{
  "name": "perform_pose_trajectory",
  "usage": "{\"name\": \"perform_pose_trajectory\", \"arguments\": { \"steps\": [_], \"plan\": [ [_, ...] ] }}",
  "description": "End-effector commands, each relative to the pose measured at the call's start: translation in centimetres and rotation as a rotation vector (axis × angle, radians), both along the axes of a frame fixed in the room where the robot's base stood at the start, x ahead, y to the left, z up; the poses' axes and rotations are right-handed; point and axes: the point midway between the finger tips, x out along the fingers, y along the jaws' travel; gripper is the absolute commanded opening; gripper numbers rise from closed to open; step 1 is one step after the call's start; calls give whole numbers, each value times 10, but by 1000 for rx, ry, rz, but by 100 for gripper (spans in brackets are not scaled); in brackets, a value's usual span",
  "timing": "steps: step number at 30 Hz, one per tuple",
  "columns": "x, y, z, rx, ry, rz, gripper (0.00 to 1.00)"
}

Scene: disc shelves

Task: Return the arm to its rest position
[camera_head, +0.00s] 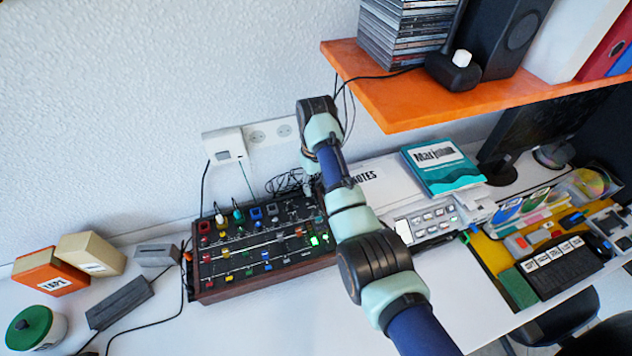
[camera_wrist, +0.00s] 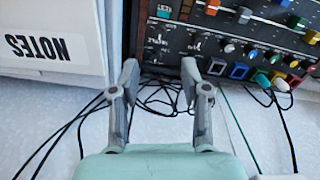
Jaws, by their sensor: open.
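My arm reaches up from the bottom of the head view, in front of the desk, with its far end near the wall. My gripper (camera_wrist: 160,82) shows in the wrist view, with its two grey fingers apart and nothing between them. Its fingertips appear over black cables (camera_wrist: 160,98), between the white NOTES box (camera_wrist: 50,50) and the mixer panel (camera_wrist: 225,35). I cannot tell how far the fingers are from the cables. In the head view, the gripper's fingers are hidden by the arm.
An orange shelf (camera_head: 440,100) with a stack of disc cases (camera_head: 405,38) and a speaker (camera_head: 505,40) is at the upper right. The mixer (camera_head: 255,250) stands left of my arm. A teal book (camera_head: 443,167) lies to the right. White desk in front of the mixer is bare.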

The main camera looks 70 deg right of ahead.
Motion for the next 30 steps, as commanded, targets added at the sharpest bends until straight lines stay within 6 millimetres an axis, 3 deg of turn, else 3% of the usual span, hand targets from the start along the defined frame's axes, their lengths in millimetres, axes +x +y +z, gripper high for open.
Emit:
{"name": "perform_pose_trajectory", "arguments": {
  "steps": [21, 23, 26, 29, 30],
  "plan": [
    [0, 0, 3, 0, 0, 1, 46],
    [9, 8, 0, -14, -13, 15, 46],
    [44, 42, -8, -81, -80, 74, 46],
    [91, 110, -14, -182, -215, 169, 46],
    [107, 144, -14, -221, -282, 210, 46]
  ]
}}
